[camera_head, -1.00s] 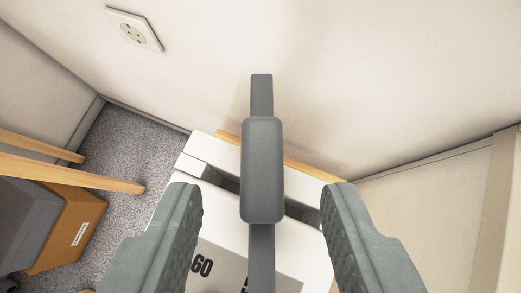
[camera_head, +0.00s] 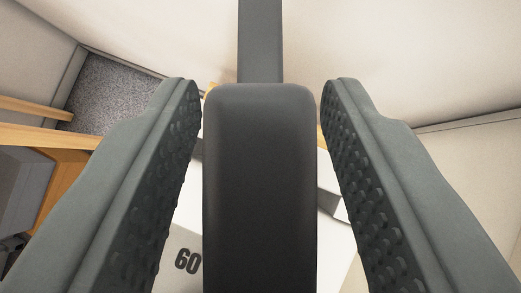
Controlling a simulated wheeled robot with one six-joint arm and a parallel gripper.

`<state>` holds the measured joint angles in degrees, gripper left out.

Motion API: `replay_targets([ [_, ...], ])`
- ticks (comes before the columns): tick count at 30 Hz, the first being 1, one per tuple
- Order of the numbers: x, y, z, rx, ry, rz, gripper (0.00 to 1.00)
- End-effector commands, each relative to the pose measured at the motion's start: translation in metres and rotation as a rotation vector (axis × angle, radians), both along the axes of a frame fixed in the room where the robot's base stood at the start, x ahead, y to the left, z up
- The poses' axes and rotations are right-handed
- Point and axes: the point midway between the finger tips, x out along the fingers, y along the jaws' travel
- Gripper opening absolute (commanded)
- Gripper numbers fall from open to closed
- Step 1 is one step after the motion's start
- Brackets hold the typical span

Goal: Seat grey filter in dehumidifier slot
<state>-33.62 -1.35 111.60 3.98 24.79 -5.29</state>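The grey filter (camera_head: 260,190) shows as a thick dark block with a narrower bar (camera_head: 260,40) running up from its top. My gripper is open, with one textured finger on each side of the block.
Speckled carpet (camera_head: 108,95) shows beyond. Pale walls close in behind and on the right.

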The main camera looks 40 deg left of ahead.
Motion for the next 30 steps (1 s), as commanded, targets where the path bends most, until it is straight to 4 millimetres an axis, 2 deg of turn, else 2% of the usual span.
replay_targets([
  [1,0.0,0.0,0.0,0.0,0.0,0.0,0.3],
  [6,0.0,0.0,0.0,0.0,0.0,0.0,0.0],
  [15,0.0,0.0,0.001,0.0,0.0,0.0,0.0],
  [19,0.0,0.0,0.009,0.0,0.0,0.0,0.0],
  [30,0.0,0.0,0.073,0.001,-0.002,0.001,0.0],
])
